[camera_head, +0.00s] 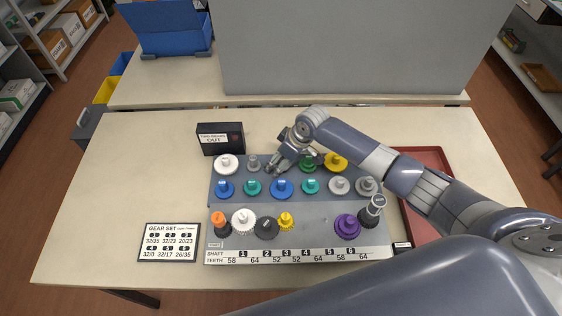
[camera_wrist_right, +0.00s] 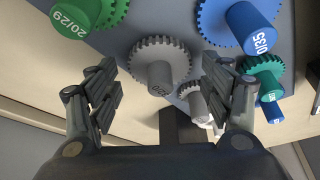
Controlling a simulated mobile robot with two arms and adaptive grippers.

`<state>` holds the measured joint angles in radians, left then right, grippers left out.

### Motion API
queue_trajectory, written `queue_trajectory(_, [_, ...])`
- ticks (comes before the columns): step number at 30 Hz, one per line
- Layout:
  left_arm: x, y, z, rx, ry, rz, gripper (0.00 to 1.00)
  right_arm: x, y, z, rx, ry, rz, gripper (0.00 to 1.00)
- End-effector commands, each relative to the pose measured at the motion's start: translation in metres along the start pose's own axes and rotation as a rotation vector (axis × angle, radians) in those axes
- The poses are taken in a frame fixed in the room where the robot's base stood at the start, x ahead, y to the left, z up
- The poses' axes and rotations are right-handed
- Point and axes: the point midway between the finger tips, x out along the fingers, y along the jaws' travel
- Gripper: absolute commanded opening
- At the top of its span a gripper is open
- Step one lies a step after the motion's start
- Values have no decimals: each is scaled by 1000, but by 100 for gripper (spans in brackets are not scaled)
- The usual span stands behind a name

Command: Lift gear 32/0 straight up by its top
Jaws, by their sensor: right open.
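A grey toothed gear (camera_wrist_right: 160,62) with an upright grey top stub lies between the fingers in the right wrist view. Its label is dark and only partly legible, so I cannot confirm it reads 32/0. My right gripper (camera_head: 277,168) is open above the back row of the gear board (camera_head: 300,211); it also shows in the right wrist view (camera_wrist_right: 160,78), with a finger on either side of the grey gear and clear of its stub. In the head view the gripper hides that gear. My left gripper is not in view.
Close by are a green gear 20/29 (camera_wrist_right: 75,18), a blue gear (camera_wrist_right: 250,25) and a smaller grey gear (camera_wrist_right: 196,100). A black box (camera_head: 221,139) stands behind the board, a red tray (camera_head: 440,235) right. A gear list card (camera_head: 169,242) lies left; the table's left is clear.

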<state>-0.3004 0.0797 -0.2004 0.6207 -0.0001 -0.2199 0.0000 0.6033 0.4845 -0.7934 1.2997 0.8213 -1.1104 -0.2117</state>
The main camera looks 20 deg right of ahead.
Motion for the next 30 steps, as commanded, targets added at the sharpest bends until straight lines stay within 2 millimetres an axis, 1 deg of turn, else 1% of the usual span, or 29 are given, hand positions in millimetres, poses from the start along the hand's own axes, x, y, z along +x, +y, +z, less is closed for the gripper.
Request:
queue_trajectory(1, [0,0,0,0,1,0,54,0,0,0,0,0,0,71])
queue_trajectory(2, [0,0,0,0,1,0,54,0,0,0,0,0,0,64])
queue_trajectory(3, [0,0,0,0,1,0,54,0,0,0,0,0,0,55])
queue_trajectory(5, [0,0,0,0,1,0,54,0,0,0,0,0,0,42])
queue_trajectory(6, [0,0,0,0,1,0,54,0,0,0,0,0,0,33])
queue_trajectory(7, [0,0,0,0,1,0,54,0,0,0,0,0,0,29])
queue_trajectory(15, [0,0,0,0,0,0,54,-1,0,0,0,0,0,28])
queue_trajectory(19, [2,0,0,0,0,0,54,-7,1,-4,-1,3,1,28])
queue_trajectory(23, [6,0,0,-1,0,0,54,-26,1,-11,-2,4,2,28])
queue_trajectory(30, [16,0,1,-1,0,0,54,-70,1,-30,-2,4,2,28])
